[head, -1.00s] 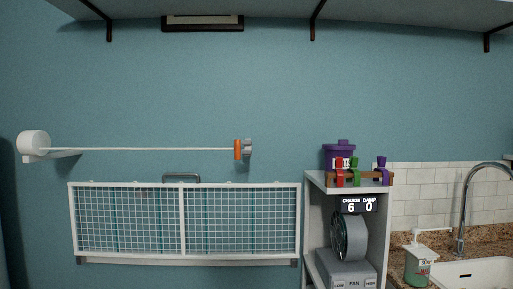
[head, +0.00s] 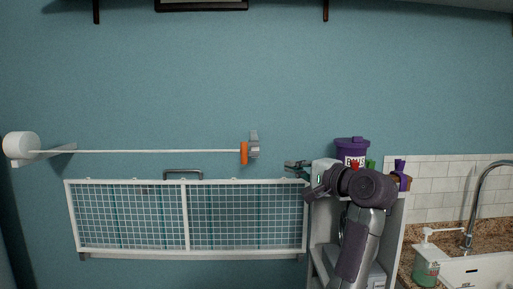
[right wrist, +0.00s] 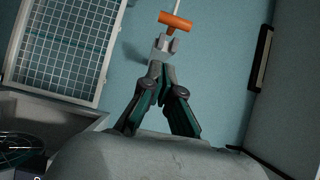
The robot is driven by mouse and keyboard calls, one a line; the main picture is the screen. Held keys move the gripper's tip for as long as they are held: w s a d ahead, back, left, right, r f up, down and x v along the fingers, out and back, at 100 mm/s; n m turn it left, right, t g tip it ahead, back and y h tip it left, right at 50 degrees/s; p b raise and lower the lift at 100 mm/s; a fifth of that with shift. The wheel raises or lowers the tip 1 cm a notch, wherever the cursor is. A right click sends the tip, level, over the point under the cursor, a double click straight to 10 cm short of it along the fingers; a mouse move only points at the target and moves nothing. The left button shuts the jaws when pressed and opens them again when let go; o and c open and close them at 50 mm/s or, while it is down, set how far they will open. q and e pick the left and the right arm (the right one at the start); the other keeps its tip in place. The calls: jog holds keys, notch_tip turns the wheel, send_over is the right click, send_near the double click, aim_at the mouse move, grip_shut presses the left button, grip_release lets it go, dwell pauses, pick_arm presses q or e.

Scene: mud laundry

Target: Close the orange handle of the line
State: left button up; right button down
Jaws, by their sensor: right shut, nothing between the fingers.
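The orange handle (head: 244,153) is a short upright bar at the right end of the white line (head: 140,151). The line runs level from a round white reel (head: 22,145) on the wall at the left. A grey wall bracket (head: 254,146) sits just right of the handle; I cannot tell whether they touch. My right gripper (head: 287,164) is right of the bracket, shut and empty, pointing left. In the right wrist view, the orange handle (right wrist: 176,21) lies beyond the forked bracket (right wrist: 163,47), and the gripper's fingertips (right wrist: 159,68) are close to the bracket. My left gripper is out of view.
A white mesh drying rack (head: 185,252) with a grey pull handle (head: 183,173) is on the wall below the line. A shelf unit (head: 399,230) with a purple tub (head: 352,145) stands behind my right arm. A soap bottle (head: 426,262) and faucet are at right.

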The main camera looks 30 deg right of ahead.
jog(key=r, duration=0.1)
jog(key=p, duration=0.4)
send_near(244, 151)
jog(key=w+d, duration=0.4)
jog(key=d, duration=0.1)
jog(key=w+a+p, duration=0.2)
jog(key=w+a, duration=0.1)
jog(key=shift+a+f, duration=0.15)
jog(key=shift+f, duration=0.25)
